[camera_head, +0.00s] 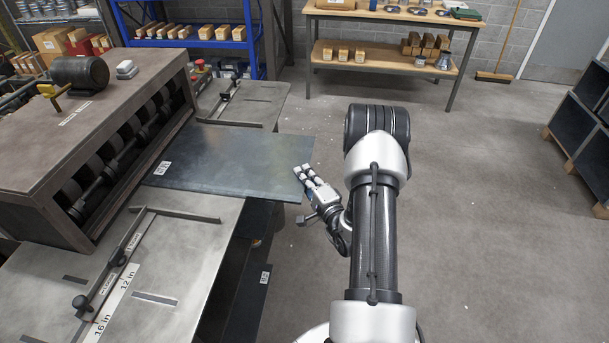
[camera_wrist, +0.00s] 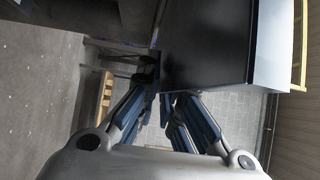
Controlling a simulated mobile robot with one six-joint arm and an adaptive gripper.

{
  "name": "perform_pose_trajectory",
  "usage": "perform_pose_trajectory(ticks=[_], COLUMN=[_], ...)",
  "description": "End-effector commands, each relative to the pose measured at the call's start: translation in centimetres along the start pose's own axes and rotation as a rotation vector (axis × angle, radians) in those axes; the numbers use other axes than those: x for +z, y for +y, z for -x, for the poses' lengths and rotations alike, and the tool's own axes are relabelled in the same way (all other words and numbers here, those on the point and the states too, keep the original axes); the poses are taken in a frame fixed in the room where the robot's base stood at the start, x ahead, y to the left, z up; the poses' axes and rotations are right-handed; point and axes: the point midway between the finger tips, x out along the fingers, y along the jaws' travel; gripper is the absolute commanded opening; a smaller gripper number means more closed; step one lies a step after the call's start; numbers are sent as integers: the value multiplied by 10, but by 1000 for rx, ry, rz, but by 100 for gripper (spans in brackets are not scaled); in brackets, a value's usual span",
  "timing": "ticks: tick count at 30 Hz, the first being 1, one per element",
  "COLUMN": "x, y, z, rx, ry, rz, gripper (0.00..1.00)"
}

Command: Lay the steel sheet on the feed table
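The steel sheet (camera_head: 225,160) is a flat, dark grey plate with a small white label near its left end. In the head view it lies across the feed table (camera_head: 180,245), its left end at the rollers and its right end past the table's right side. My gripper (camera_head: 301,171) is at the sheet's right edge, and its fingertips overlap that edge in the picture; I cannot tell whether they touch.
The roller machine (camera_head: 65,140) stands at the left with a motor (camera_head: 80,73) on top. Guide bars (camera_head: 175,214) sit on the table. A blue shelf (camera_head: 190,43) and a wooden workbench (camera_head: 395,62) stand at the back. The floor (camera_head: 500,200) at the right is clear.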

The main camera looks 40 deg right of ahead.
Motion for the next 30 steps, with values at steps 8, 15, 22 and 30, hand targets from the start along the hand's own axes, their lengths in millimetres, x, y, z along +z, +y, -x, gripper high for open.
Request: perform_pose_trajectory(ticks=[8,15,22,30], x=[0,0,-1,-2], y=[0,0,-3,-4], z=[0,0,16,75], rx=[0,0,4,4], ry=[0,0,3,5], rz=[0,0,-2,-4], gripper=[25,25,25,25])
